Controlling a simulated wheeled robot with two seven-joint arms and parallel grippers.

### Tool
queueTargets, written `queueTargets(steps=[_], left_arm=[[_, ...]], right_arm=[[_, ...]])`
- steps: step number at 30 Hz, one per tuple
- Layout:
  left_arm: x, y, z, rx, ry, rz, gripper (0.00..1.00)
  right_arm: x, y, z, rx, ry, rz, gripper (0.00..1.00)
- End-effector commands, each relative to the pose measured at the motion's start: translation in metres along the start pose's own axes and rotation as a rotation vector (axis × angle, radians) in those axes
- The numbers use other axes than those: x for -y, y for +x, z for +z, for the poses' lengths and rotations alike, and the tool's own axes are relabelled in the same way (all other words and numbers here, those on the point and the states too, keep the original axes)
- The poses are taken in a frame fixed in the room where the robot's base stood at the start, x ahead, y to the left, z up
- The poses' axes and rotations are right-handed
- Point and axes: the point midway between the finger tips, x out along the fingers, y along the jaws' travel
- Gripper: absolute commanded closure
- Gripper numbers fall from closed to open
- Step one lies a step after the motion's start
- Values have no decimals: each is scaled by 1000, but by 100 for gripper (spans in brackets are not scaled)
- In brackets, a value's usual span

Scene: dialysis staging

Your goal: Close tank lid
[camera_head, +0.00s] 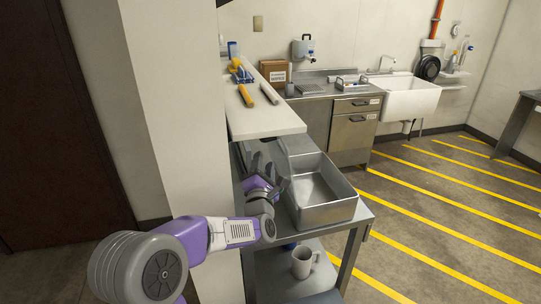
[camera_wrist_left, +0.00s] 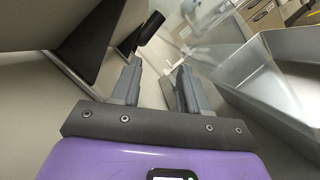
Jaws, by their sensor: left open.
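An open steel tank (camera_head: 335,212) stands on the steel table. Its inside shows, with nothing over its mouth. A grey panel (camera_head: 262,155), perhaps the lid, is at its left, partly hidden by my gripper. My left gripper (camera_head: 281,187) is beside the tank's left wall, under the white shelf. In the left wrist view my left gripper (camera_wrist_left: 157,80) is open, with nothing seen between its fingers. A dark bar (camera_wrist_left: 147,30) lies beyond the fingertips; I cannot tell whether it belongs to the lid. A steel wall, probably the tank's (camera_wrist_left: 285,75), is at the right there.
A white shelf (camera_head: 262,122) with yellow and grey tubes overhangs the table close above my left arm. A wall pillar (camera_head: 180,100) stands at its left. The striped floor at right is clear.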

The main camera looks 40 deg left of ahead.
Motion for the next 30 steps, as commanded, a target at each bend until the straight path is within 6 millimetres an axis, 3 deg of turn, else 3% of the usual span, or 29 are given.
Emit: queueTargets(steps=[3,6,21,30], left_arm=[[-23,2,-1,7,-40,62,56],[-29,8,0,8,-50,76,56],[-31,69,1,8,-46,70,56],[-32,78,1,9,-46,70,56]], right_arm=[[-2,7,0,0,-1,0,49],[-2,7,0,0,-1,-1,49],[-3,8,0,0,-1,0,49],[-3,8,0,0,-1,0,49]])
